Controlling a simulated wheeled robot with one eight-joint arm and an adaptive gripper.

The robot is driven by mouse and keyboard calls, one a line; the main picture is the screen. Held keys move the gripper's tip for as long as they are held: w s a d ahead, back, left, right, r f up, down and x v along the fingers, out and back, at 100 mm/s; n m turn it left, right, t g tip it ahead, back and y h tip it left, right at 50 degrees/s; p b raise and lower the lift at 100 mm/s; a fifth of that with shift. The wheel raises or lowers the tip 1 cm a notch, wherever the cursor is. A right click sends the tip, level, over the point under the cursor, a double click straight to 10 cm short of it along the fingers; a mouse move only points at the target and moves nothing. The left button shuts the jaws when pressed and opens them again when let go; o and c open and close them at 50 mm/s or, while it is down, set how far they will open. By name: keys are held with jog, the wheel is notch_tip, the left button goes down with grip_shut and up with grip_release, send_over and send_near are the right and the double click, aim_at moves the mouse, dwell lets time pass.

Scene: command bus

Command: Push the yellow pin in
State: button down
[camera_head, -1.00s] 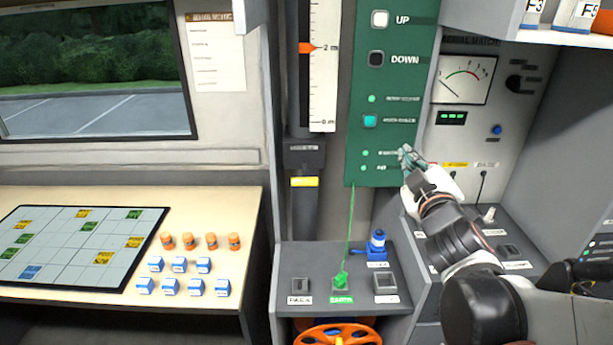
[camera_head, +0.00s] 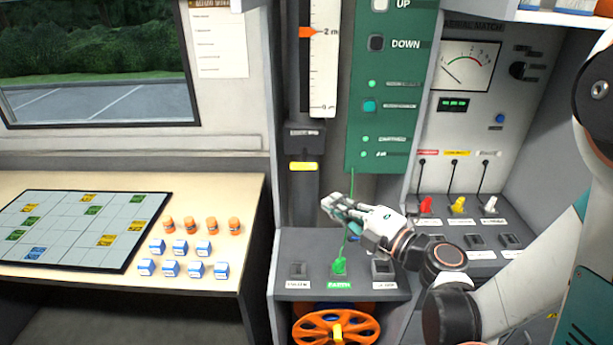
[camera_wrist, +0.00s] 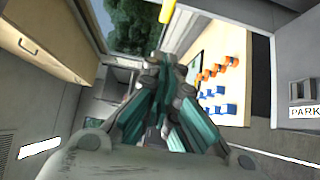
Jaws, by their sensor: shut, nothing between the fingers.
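A yellow pin (camera_head: 303,166) shows as a short horizontal bar on the dark mast, below its grey collar. A yellow piece, which looks like the same pin, is cut off at the top edge of the wrist view (camera_wrist: 167,12). My gripper (camera_head: 336,207) is shut and empty. It is below and to the right of the pin, apart from it, above the small grey console. Its closed fingers also show in the wrist view (camera_wrist: 172,68), below the yellow piece. How deep the pin sits cannot be told.
A green cord runs behind my gripper to a green plug (camera_head: 339,266) on the console (camera_head: 310,243). The green panel (camera_head: 385,95) is right of the mast. A yellow plug (camera_head: 458,205) stands farther right. A desk (camera_head: 215,180) with small blocks is left.

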aim_at(308, 167)
jog(key=shift+w, duration=0.1)
jog(key=b+x, duration=0.1)
jog(key=x, duration=0.3)
jog(key=w+d+b+x, duration=0.1)
jog(key=x, duration=0.3)
jog(key=w+d+x, duration=0.1)
jog(key=x, duration=0.3)
jog(key=shift+w+a+b, duration=0.2)
jog(key=shift+a+b, duration=0.05)
jog(key=shift+b, duration=0.15)
jog(key=w, duration=0.4)
jog(key=shift+w+d, duration=0.1)
jog(key=shift+w, duration=0.2)
